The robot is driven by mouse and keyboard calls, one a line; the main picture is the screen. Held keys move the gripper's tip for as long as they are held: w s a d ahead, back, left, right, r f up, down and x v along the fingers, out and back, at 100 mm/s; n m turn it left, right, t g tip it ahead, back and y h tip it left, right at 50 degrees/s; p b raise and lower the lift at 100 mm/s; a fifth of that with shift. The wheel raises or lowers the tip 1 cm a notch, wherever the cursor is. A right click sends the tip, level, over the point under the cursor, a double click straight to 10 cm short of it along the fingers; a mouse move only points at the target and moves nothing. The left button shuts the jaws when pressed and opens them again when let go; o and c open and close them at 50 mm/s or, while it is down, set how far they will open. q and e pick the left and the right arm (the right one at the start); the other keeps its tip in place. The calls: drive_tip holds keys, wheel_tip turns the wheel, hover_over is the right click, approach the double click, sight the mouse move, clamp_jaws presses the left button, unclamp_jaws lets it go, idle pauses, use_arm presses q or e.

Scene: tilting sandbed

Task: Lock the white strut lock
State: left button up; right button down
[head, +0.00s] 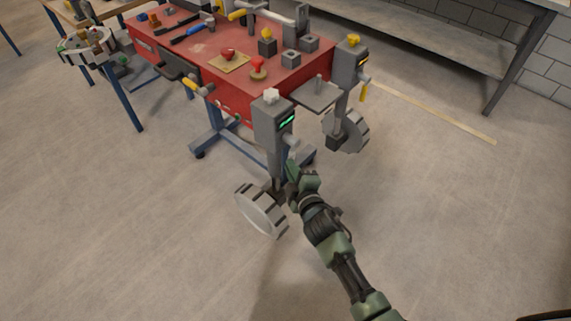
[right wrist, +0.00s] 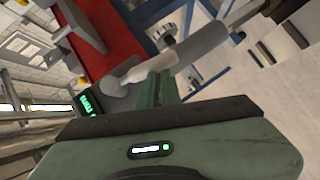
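The white strut (head: 272,125) is a grey upright post with a white knob on top and a lit green display, at the near corner of the red bench. A pale lever (head: 291,142), apparently its lock, sticks out at its right side below the display. In the right wrist view the pale lever (right wrist: 150,68) lies just beyond my green fingertips. My right gripper (head: 292,168) is beside the strut, just below the lever. I cannot tell whether it touches the lever or how far its fingers are apart. My left gripper is not in view.
The red bench (head: 185,50) carries tools and small blocks. A second strut (head: 346,75) with a yellow knob and yellow lever stands to the right. Grey wheels (head: 262,210) sit at the strut feet. A grey shelf (head: 400,35) is behind.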

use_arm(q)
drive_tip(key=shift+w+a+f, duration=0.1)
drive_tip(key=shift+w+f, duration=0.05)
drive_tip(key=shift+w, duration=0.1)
use_arm(e)
drive_tip(key=shift+w+d+f, duration=0.3)
drive_tip(key=shift+w+f, duration=0.1)
drive_tip(key=shift+f, duration=0.05)
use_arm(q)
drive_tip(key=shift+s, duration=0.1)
